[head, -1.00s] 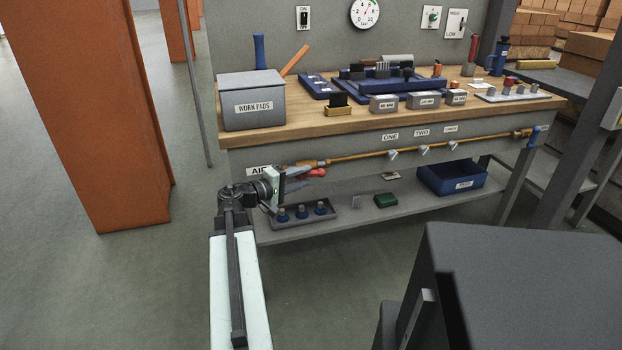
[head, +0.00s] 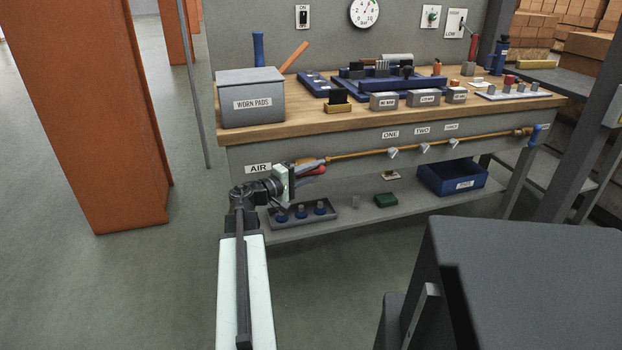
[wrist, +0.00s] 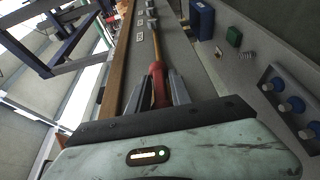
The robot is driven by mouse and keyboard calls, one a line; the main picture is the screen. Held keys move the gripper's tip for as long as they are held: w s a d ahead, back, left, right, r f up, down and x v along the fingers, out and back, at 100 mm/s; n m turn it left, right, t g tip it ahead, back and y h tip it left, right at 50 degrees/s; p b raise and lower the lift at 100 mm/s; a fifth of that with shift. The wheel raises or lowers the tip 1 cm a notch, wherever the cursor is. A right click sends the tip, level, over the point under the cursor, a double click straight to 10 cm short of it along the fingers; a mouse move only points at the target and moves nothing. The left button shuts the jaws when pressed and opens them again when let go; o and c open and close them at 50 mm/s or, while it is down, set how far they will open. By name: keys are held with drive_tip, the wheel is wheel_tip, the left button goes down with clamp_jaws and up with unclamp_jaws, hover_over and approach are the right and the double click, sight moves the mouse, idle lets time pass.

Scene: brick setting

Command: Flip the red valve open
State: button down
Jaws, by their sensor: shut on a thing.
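The red valve handle (head: 317,170) is at the left end of the brass pipe (head: 390,151) along the bench's front panel. It points right, roughly along the pipe. My gripper (head: 312,172) is at the handle, with its fingers on either side. In the wrist view the red handle (wrist: 160,86) lies between the two grey fingers, and my gripper (wrist: 163,88) is shut on it. The valve body is mostly hidden behind my gripper.
The "AIR" label (head: 258,168) is left of the valve. Below, the lower shelf holds a grey tray (head: 344,212) with blue-based pegs, a green block (head: 386,200) and a blue bin (head: 453,189). An orange pillar (head: 100,120) stands left. The floor before the shelf is clear.

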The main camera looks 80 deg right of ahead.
sight(302, 175)
drive_tip(key=shift+h, duration=0.3)
drive_tip(key=c, duration=1.4)
unclamp_jaws()
drive_tip(key=v, duration=0.7)
drive_tip(key=shift+w+a, duration=0.25)
drive_tip(key=shift+a, duration=0.05)
drive_tip(key=shift+w, duration=0.15)
